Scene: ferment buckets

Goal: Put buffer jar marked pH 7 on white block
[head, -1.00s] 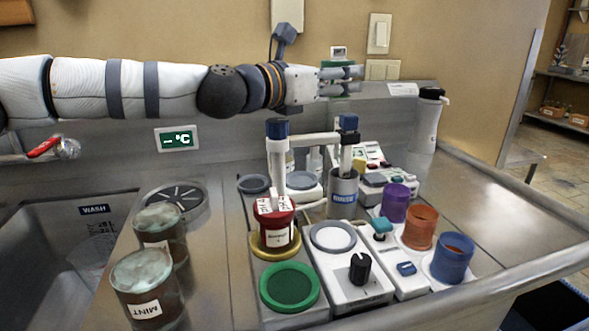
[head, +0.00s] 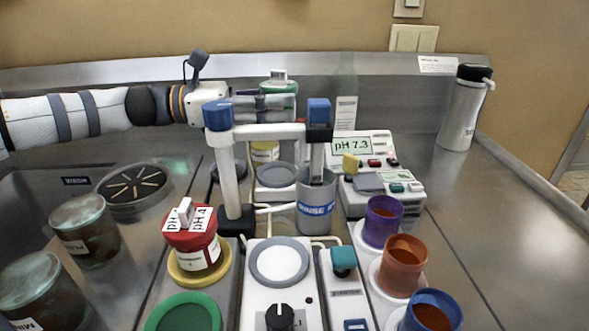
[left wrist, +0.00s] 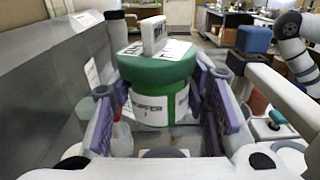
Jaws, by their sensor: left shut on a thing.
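My left gripper (head: 284,103) is shut on the green-lidded buffer jar (head: 278,87), held raised near the back wall, behind the post stand. In the left wrist view the same jar (left wrist: 160,103) is upright between the purple finger pads, its label reading "BUFFER" and seemingly 7. A pale tag stands on its lid. A white block with a grey round top (head: 277,175) lies below and nearer. Another white unit with a grey disc and black knob (head: 262,303) is in front. Which one the task means, I cannot tell. My right gripper is not visible.
A red pH 4 jar (head: 191,241) stands on a yellow ring. An empty green disc (head: 183,314) is in front. The blue-capped stand (head: 228,180) and rinse cup (head: 316,205) rise mid-counter. A pH 7.3 meter (head: 367,160) and coloured cups (head: 381,222) are right.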

